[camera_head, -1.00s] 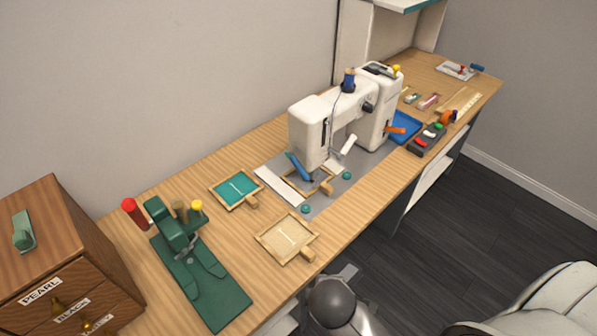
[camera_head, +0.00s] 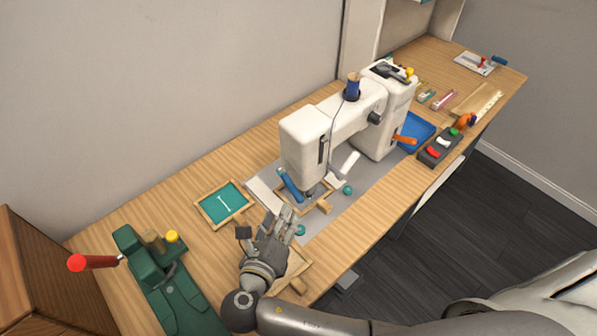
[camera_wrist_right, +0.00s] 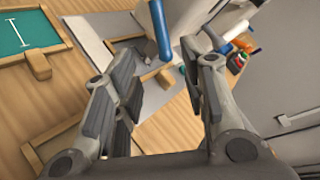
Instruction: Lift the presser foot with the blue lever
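The white sewing machine (camera_head: 305,140) stands on a grey mat (camera_head: 335,213) on the wooden table. Its blue lever (camera_head: 291,186) hangs tilted at the lower left of the head; it also shows in the right wrist view (camera_wrist_right: 160,28), ahead of the fingers. A wooden frame (camera_head: 325,208) lies under the needle area; the presser foot is too small to make out clearly. My right gripper (camera_head: 283,217) is in front of the machine, short of the lever. In the right wrist view its fingers (camera_wrist_right: 160,95) are spread with nothing between them. My left gripper is not in view.
A teal-filled frame (camera_head: 224,204) lies left of the machine. A green press (camera_head: 150,260) with a red-knobbed handle stands at the front left. A blue tray (camera_head: 418,131) and a button box (camera_head: 440,148) lie to the right. Another frame lies partly under my right arm.

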